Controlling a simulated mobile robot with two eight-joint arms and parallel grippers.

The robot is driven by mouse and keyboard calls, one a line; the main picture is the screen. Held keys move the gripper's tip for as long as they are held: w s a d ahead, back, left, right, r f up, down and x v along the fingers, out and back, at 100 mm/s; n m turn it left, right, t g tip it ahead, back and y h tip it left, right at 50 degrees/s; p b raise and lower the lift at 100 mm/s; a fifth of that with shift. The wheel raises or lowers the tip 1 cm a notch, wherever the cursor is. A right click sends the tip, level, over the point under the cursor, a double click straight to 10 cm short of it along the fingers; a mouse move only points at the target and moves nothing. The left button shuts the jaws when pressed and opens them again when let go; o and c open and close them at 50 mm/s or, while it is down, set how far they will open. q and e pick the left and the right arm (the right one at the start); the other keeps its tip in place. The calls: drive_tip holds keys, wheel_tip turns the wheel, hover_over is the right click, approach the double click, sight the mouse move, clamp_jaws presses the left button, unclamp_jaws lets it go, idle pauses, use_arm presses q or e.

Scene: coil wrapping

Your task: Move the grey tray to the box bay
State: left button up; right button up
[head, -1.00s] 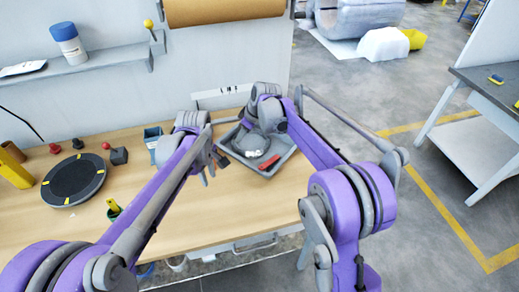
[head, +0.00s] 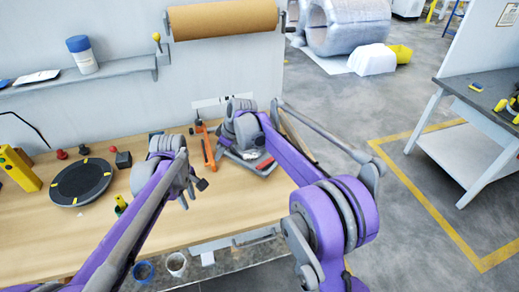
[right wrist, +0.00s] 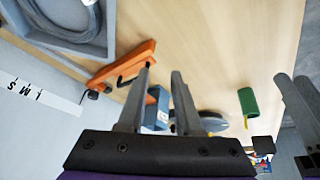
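The grey tray (head: 268,171) sits at the right end of the wooden bench, mostly hidden behind my right arm in the head view. My left gripper (head: 192,190) is open and empty above the bench, left of the tray. The box bay cannot be made out.
An orange tool (right wrist: 125,64) stands close to the tray and my right fingers. A blue holder (right wrist: 157,108) and a green cup (right wrist: 248,101) are nearby. A black turntable (head: 80,182) is at the left. Another table (head: 480,95) stands right, across open floor.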

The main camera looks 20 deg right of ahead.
use_arm(q)
drive_tip(key=shift+w+d, duration=0.1)
drive_tip(key=shift+w, duration=0.05)
use_arm(e)
drive_tip(key=v, duration=1)
drive_tip(key=shift+d+r, duration=0.3)
drive_tip(key=shift+d, duration=0.15)
